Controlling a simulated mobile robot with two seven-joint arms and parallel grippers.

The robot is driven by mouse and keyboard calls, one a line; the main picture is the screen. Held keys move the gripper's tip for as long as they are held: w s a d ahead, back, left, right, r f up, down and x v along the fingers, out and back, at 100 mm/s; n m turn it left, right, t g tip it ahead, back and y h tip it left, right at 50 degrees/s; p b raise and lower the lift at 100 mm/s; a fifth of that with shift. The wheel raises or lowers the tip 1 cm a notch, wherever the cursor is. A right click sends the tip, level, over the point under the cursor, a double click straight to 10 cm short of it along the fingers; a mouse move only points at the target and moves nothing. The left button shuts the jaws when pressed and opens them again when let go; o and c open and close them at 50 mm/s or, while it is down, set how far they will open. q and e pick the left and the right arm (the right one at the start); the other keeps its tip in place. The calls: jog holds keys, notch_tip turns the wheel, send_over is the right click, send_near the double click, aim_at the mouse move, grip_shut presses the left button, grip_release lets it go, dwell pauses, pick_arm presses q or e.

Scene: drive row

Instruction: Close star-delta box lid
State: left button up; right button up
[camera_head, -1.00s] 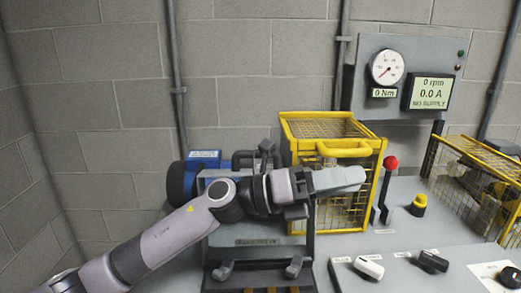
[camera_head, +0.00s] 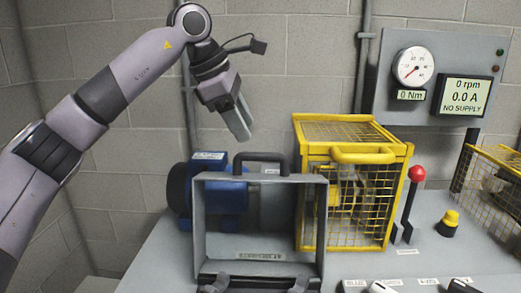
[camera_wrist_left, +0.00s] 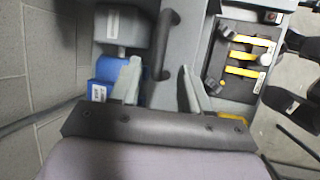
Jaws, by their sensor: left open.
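The star-delta box lid (camera_head: 205,228) stands open and upright in the head view, its hollow side facing me. Its black handle (camera_head: 262,158) shows above the top edge. In the wrist view the handle (camera_wrist_left: 166,45) lies between and beyond my fingers, and the open box (camera_wrist_left: 238,90) with yellow links (camera_wrist_left: 247,55) is to its right. My left gripper (camera_head: 240,122) is open and empty, above and slightly left of the handle, fingers pointing down. It also shows in the left wrist view (camera_wrist_left: 160,80). Most of the box body is below the head view. My right gripper is not seen.
A blue motor (camera_head: 180,190) stands behind and left of the lid. A yellow mesh cage (camera_head: 345,130) is close on its right. A red-knobbed lever (camera_head: 416,175) and a yellow button (camera_head: 449,222) stand further right.

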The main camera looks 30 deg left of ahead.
aim_at(255, 155)
pick_arm(q)
jog(key=shift+x, duration=3.5)
grip_shut()
